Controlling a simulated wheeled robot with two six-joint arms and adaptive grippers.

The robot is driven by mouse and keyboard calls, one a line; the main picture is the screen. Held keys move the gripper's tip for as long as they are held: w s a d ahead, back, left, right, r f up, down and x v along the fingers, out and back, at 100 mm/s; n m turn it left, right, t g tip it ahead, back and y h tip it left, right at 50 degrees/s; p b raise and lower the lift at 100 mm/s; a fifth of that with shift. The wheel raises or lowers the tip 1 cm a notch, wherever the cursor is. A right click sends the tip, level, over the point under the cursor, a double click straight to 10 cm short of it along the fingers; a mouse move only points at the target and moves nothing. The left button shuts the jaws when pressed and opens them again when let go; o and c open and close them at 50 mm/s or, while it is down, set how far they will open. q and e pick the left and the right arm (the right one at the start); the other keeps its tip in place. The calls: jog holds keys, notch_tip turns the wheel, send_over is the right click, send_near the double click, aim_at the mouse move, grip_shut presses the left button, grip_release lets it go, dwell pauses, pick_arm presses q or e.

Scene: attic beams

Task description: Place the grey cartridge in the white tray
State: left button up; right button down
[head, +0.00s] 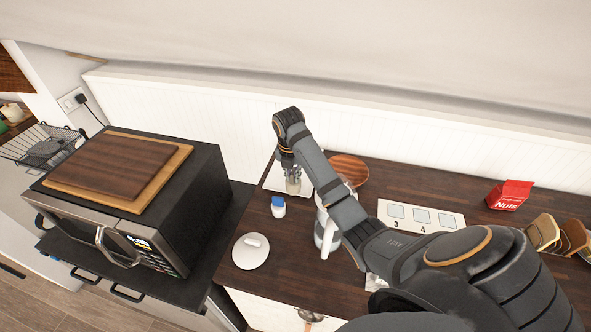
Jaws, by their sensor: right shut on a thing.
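My right gripper (291,172) points down over the white tray (273,183), near the back wall. It is shut on a small greyish piece, which looks like the grey cartridge (293,187). The fingers hide much of the piece, and I cannot tell whether it touches the tray. The right forearm covers part of the tray's right side. My left gripper is not in view.
A blue-capped white bottle (278,208) stands in front of the tray, with a white lidded dish (251,251) nearer. A white jug (325,235) and wooden plate (348,170) are partly behind my arm. A numbered panel (448,220), a red nuts packet (509,195) and a microwave (130,225) flank the area.

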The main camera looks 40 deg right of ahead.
jog(key=w+d+f+b, duration=0.3)
jog(key=w+d+f, duration=0.4)
jog(key=w+f, duration=0.1)
jog(key=shift+w+d+f, duration=0.25)
jog(key=shift+w+f, duration=0.05)
jog(key=shift+w, duration=0.3)
notch_tip(320, 180, down, 4)
jog(key=b, duration=0.5)
jog(key=shift+w+d, duration=0.1)
jog(key=shift+d, duration=0.05)
jog(key=shift+r, duration=0.2)
jog(key=shift+f, duration=0.15)
